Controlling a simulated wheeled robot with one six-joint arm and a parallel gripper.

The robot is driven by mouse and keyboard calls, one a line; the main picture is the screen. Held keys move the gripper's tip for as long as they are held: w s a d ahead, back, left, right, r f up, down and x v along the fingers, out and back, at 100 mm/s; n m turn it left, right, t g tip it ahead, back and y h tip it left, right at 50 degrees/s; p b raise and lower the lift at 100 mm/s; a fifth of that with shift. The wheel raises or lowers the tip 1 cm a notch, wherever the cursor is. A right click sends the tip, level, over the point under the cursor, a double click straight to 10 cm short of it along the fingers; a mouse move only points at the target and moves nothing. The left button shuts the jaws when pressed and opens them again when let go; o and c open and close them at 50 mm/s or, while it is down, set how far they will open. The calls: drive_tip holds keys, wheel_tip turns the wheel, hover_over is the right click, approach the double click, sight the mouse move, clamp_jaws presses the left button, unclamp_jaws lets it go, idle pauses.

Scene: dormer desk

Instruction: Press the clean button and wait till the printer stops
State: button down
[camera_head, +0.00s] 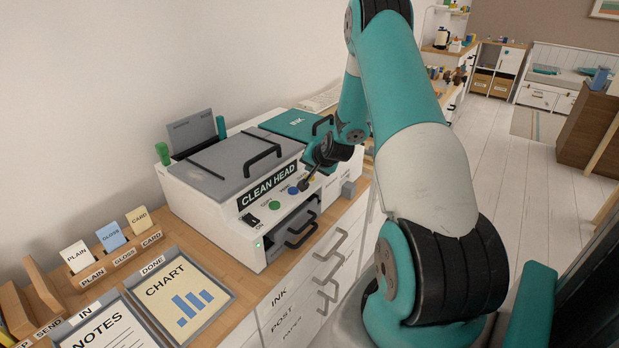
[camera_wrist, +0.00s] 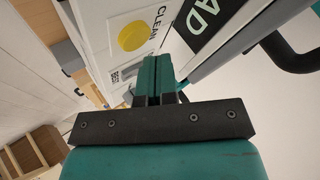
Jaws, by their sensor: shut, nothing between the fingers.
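The white printer (camera_head: 215,213) stands on the wooden desk with a dark sign (camera_head: 267,185) reading CLEAN HEAD on its front. Below the sign are a black switch (camera_head: 250,219), a green button (camera_head: 275,205) and a blue button (camera_head: 292,190). In the wrist view a round yellow button (camera_wrist: 133,36) sits beside the word CLEAN; in the head view my gripper hides that spot. My gripper (camera_head: 304,185) is shut and empty at the right of the button row. In the wrist view its fingertips (camera_wrist: 153,58) are just beside the yellow button; I cannot tell whether they touch the panel.
A grey tray with a handle (camera_head: 299,229) juts from the printer front. A teal INK cover (camera_head: 297,122) is at its right. Card holders (camera_head: 110,235) and a DONE tray with a CHART sheet (camera_head: 226,296) are at left. Drawer handles (camera_head: 330,270) stick out below.

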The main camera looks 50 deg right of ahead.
drive_tip(key=shift+f, duration=0.1)
idle(0.4)
drive_tip(key=shift+f+b, duration=0.3)
drive_tip(key=shift+b, duration=0.15)
drive_tip(key=shift+f+b, duration=0.35)
drive_tip(key=shift+f, duration=0.1)
idle(0.4)
drive_tip(key=shift+r, duration=0.1)
drive_tip(key=shift+r+p, duration=0.5)
drive_tip(key=shift+r, duration=0.25)
drive_tip(key=shift+r+p, duration=1.65)
drive_tip(key=shift+r, duration=0.9)
drive_tip(key=shift+a, duration=0.1)
